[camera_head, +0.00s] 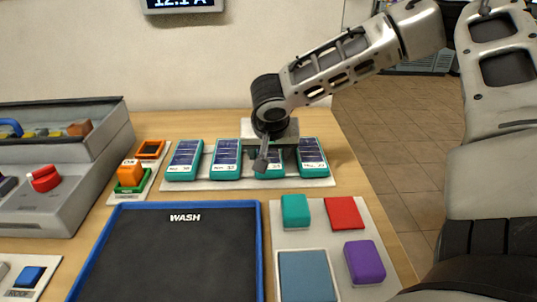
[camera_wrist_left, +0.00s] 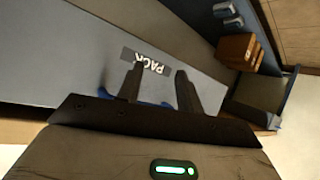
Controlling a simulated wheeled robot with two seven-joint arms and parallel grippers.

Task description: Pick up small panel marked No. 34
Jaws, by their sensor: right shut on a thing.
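Several small teal panels with dark blue cell faces stand in a row on a white mat (camera_head: 205,184): a first panel (camera_head: 184,160), a second panel (camera_head: 226,160), a third panel (camera_head: 271,172) and a fourth panel (camera_head: 312,157). Their number labels are too small to read surely. My right gripper (camera_head: 266,160) comes down over the third panel and is shut on it; gripper and wrist hide much of that panel. The panel looks still at the row's level. My left gripper (camera_wrist_left: 159,69) is open and empty, above a grey surface marked PACK (camera_wrist_left: 145,62).
A blue-rimmed black tray marked WASH (camera_head: 185,206) lies in front of the row. Right of it, teal, red and purple blocks (camera_head: 365,262) sit on a pale board. A grey case (camera_head: 112,138) and orange and green pieces (camera_head: 130,175) are at left.

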